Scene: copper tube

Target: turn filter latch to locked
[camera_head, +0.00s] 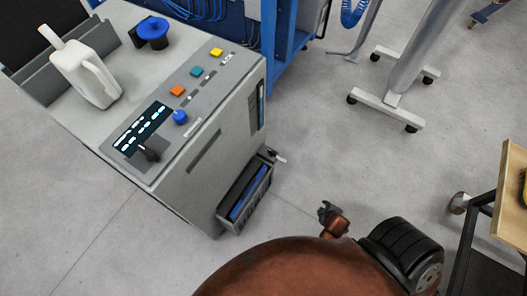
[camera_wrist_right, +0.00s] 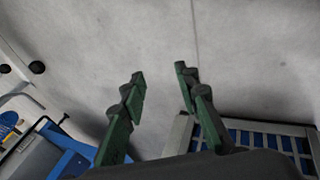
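The filter unit is a dark open holder with a blue insert (camera_head: 246,192), low on the right side of the grey machine (camera_head: 205,165). A small dark and pale lever (camera_head: 277,156) sticks out at its upper right corner and looks like the latch; its exact setting is too small to tell. My right gripper (camera_wrist_right: 160,74) is open and empty in the right wrist view, its green-padded fingers apart over bare floor. My left gripper is not in view.
A white jug (camera_head: 85,75) and a blue-topped part (camera_head: 152,32) are on the machine top. Its panel has coloured buttons, a blue knob (camera_head: 180,117) and a black knob (camera_head: 148,151). A wheeled stand (camera_head: 388,97) and wooden-topped table (camera_head: 510,198) are at right.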

